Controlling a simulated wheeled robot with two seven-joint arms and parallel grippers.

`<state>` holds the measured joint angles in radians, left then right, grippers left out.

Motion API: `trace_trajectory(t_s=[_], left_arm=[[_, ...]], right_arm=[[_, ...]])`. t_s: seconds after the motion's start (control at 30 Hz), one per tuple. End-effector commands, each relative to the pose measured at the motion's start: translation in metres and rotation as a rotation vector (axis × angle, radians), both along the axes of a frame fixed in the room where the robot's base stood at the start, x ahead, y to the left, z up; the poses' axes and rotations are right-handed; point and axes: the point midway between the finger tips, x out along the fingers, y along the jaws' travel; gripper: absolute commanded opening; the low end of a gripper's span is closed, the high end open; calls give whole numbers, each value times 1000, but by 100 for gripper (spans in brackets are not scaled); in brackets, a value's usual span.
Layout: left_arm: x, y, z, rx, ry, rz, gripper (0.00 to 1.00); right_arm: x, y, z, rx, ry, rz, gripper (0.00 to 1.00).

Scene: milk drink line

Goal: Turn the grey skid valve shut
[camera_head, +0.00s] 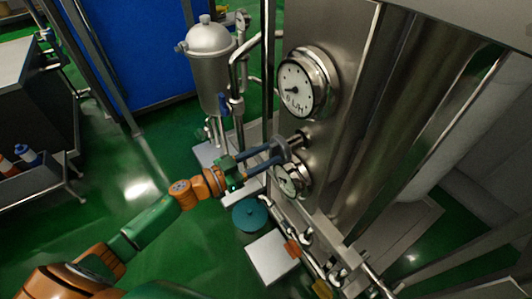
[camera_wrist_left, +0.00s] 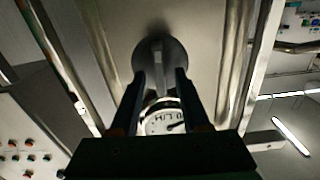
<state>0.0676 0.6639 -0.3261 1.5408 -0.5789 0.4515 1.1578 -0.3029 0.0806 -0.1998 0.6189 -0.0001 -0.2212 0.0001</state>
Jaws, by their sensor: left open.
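The grey valve (camera_head: 294,142) is on the steel skid panel between two round gauges in the head view. In the left wrist view it is a dark round disc (camera_wrist_left: 176,50) with a lighter bar handle (camera_wrist_left: 157,55) across it, standing about upright in the picture. My left gripper (camera_head: 273,157) reaches it from the left. Its two fingers are open, one on each side of the bar in the left wrist view (camera_wrist_left: 160,78). I cannot tell whether either finger touches the bar. My right gripper is not in view.
A large gauge (camera_head: 304,84) sits above the valve and a smaller gauge (camera_head: 290,181) close below it. Pipes and small fittings (camera_head: 325,262) run along the lower skid. A steel vessel (camera_head: 209,62) stands behind. Green floor (camera_head: 150,180) is open at the left.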

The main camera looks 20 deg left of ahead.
Motion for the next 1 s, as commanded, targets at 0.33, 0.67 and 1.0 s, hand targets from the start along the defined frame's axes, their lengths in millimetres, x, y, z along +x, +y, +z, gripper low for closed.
trace_trajectory(t_s=[0.33,0.67,1.0], left_arm=[[1,-1,0,1,1,1,19],[1,-1,-1,3,-1,1,0],[0,-2,-1,104,-79,1,0]], right_arm=[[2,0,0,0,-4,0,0],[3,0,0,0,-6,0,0],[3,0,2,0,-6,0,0]])
